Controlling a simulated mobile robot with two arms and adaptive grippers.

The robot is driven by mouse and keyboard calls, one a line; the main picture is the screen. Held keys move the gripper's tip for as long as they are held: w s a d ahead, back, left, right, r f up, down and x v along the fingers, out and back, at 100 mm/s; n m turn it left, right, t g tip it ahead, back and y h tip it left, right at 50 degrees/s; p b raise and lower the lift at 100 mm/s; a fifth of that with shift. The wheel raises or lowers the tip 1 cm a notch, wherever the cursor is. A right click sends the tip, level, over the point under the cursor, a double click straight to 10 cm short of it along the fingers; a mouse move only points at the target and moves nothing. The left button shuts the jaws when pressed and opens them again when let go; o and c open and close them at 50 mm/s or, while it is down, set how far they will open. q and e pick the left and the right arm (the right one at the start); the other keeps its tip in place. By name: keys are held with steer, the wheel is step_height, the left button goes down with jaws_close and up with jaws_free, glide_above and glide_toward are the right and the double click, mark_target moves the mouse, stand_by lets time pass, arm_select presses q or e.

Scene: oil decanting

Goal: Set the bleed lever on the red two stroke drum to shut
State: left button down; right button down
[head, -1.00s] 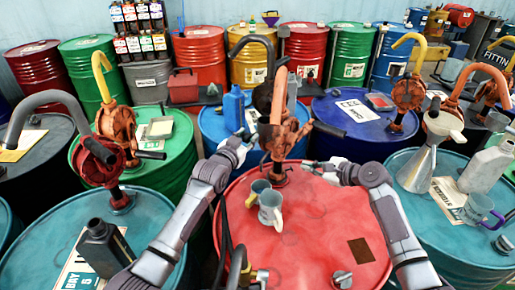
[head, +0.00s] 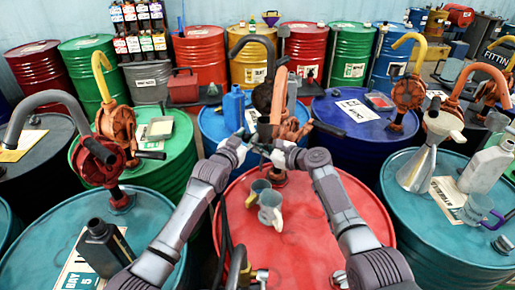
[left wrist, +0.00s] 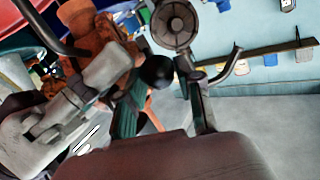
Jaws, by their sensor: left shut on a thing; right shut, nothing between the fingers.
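The red drum (head: 310,235) stands in the centre of the head view, with an orange hand pump (head: 290,128) at its far side. My left gripper (head: 241,137) is at the left of the pump, shut on a small part there, seemingly the bleed lever; the fingers largely hide it. In the left wrist view a black ball knob (left wrist: 157,71) shows at the left fingers (left wrist: 160,105). My right gripper (head: 256,148) is shut and empty, close in front of the pump and beside the left gripper. It also shows at the left of the wrist view. The lever's setting cannot be read.
Two mugs (head: 270,210) stand on the red drum in front of the pump. A blue bottle (head: 233,108) stands on the blue drum behind. The pump's dark handle (head: 328,130) sticks out right.

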arm_select(q)
steer(key=shift+a+r, duration=0.1)
steer(key=shift+r, duration=0.15)
arm_select(e)
steer(key=shift+w+a+f, duration=0.1)
steer(key=shift+w+a, duration=0.05)
steer(key=shift+a, duration=0.1)
